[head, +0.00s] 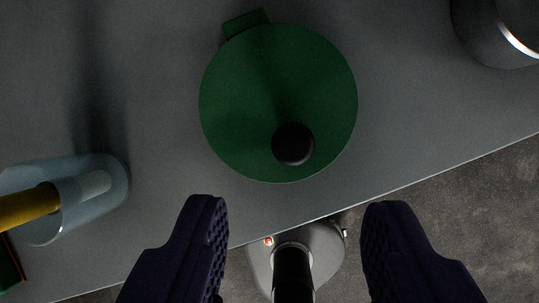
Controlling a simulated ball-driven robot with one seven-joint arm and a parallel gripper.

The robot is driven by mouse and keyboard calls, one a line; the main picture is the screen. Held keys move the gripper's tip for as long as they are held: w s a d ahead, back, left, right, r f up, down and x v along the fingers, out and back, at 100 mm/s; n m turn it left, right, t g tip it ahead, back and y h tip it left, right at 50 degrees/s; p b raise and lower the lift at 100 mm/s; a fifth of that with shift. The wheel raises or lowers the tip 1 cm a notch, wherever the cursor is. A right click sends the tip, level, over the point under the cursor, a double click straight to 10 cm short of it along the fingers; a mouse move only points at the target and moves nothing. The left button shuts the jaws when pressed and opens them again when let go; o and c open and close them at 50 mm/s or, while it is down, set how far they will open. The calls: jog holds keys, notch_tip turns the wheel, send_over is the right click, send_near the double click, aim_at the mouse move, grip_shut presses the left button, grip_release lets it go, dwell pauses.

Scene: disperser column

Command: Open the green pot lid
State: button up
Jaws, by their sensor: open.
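The green pot lid (250,95) is a round disc seen from above on the grey table. A round black knob (293,144) stands on it, nearer its lower right edge. A green tab (246,22) sticks out at its upper left; I cannot tell whether it belongs to the lid or the pot beneath. The pot's body is hidden under the lid. My gripper (294,215) is open and empty. Its two dark, textured fingers are wide apart, lower in the picture than the knob, and touch nothing visible.
A pale translucent cup-like container (105,183) with a yellow object (28,206) is at the left. A dark shiny round vessel (490,35) is at the upper right. The table edge runs diagonally below the lid. Bare table lies left and right of it.

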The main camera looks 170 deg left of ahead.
aim_at(293, 147)
jog(key=x, duration=0.6)
jog(key=shift+w, duration=0.1)
grip_shut()
